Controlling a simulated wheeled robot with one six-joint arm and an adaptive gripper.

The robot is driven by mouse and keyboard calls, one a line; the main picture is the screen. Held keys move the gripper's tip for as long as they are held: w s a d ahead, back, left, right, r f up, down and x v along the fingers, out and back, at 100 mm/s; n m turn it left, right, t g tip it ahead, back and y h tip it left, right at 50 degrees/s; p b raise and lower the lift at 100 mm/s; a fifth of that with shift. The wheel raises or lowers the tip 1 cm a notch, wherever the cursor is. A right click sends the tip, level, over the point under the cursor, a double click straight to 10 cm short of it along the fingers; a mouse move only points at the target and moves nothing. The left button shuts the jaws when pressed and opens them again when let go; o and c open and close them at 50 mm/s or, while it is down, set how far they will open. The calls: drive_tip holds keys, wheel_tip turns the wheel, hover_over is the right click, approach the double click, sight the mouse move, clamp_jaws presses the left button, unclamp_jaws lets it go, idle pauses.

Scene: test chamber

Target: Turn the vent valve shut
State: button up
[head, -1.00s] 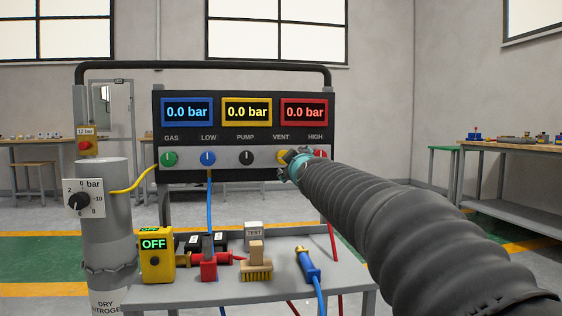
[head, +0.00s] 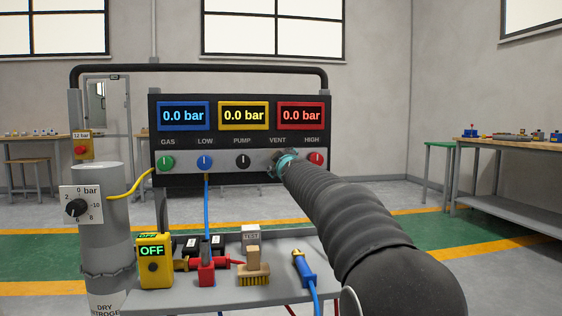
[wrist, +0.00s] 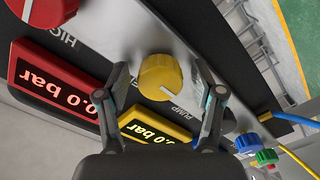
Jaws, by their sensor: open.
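The vent valve is a yellow knob (wrist: 160,74) with a white pointer line on its face, on the panel between the HIGH and PUMP labels in the wrist view. My gripper (wrist: 162,82) is open, with one finger on each side of the knob. Gaps show between the fingers and the knob, so it is not gripped. In the head view my gripper (head: 281,164) is at the panel under the VENT label and hides most or all of the yellow knob.
The red HIGH knob (head: 317,159) is close on the right of my gripper. The black PUMP knob (head: 243,161) is on its left, then blue and green knobs. All displays read 0.0 bar. A cart shelf (head: 215,296) below holds a brush (head: 253,270) and a yellow meter (head: 154,262).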

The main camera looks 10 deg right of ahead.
drive_tip(key=c, duration=1.1)
drive_tip(key=shift+c, duration=0.2)
drive_tip(key=shift+m, duration=0.4)
drive_tip(key=m, duration=1.2)
drive_tip(key=shift+a+m, duration=0.1)
drive_tip(key=shift+m, duration=0.3)
drive_tip(key=m, duration=0.4)
drive_tip(key=shift+m, duration=0.3)
